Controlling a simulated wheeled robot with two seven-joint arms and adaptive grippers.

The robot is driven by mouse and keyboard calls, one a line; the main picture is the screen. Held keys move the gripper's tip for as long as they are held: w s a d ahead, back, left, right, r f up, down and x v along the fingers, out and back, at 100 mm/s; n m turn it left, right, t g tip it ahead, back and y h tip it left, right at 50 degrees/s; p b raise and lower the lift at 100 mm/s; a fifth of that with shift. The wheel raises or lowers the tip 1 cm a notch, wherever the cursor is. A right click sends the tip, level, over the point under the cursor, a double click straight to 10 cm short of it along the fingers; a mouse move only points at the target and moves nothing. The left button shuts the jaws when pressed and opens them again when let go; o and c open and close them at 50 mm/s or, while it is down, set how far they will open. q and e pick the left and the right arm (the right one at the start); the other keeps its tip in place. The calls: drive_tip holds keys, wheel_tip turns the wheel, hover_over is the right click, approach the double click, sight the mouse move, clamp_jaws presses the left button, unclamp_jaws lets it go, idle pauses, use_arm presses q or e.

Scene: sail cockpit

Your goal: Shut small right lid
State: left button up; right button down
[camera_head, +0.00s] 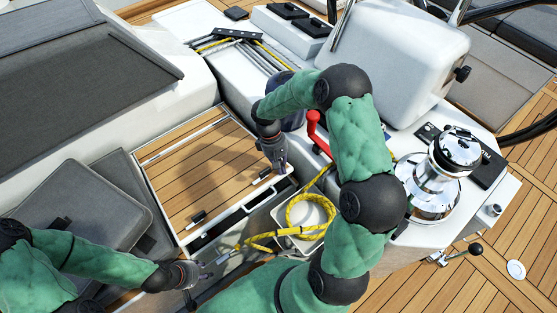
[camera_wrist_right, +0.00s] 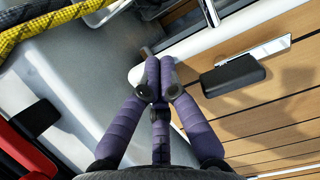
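A wood-slatted panel with a white edge (camera_head: 200,165) lies left of centre in the head view, with black latches (camera_head: 263,176) near its front side. I cannot tell for sure which part is the small right lid. My right gripper (camera_head: 281,168) is at the panel's right corner. In the right wrist view its purple fingers (camera_wrist_right: 157,82) are drawn together, in front of the panel's white rounded edge (camera_wrist_right: 225,42); no held thing shows. A black latch (camera_wrist_right: 233,75) is to their right. My left gripper (camera_head: 207,270) is low, before the panel's front left corner; its finger opening is unclear.
A yellow rope (camera_head: 305,212) is coiled in and over a pale bin (camera_head: 283,222) right of the panel. A red handle (camera_head: 315,130) stands close to my right arm. A chrome winch (camera_head: 440,180) is further right. A grey cushion (camera_head: 85,205) is left.

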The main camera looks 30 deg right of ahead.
use_arm(q)
drive_tip(key=shift+s+a+f+b, duration=0.1)
drive_tip(key=shift+s+f+b, duration=0.05)
drive_tip(key=shift+f+b, duration=1.45)
use_arm(e)
drive_tip(key=shift+w+a+f+x, duration=0.1)
drive_tip(key=shift+w+x, duration=0.15)
drive_tip(key=shift+x, duration=2.1)
drive_tip(key=shift+w+a+f+x, duration=0.15)
drive_tip(key=shift+w+x, duration=0.15)
drive_tip(key=shift+x, duration=2.1)
drive_tip(key=shift+w+a+f+x, duration=0.1)
drive_tip(key=shift+w+x, duration=0.15)
drive_tip(key=shift+x, duration=2.1)
use_arm(q)
drive_tip(key=shift+f, duration=0.15)
use_arm(e)
drive_tip(key=shift+w+r+p, duration=0.15)
drive_tip(key=shift+r+p, duration=0.45)
drive_tip(key=shift+p, duration=0.05)
use_arm(q)
wheel_tip(320, 180, up, 8)
drive_tip(key=p, duration=0.6)
drive_tip(key=shift+s+f+p, duration=0.2)
drive_tip(key=shift+s+p, duration=0.15)
use_arm(e)
wheel_tip(320, 180, up, 14)
drive_tip(key=shift+w+d+r, duration=0.15)
drive_tip(key=shift+w+d, duration=0.05)
drive_tip(key=shift+w, duration=0.05)
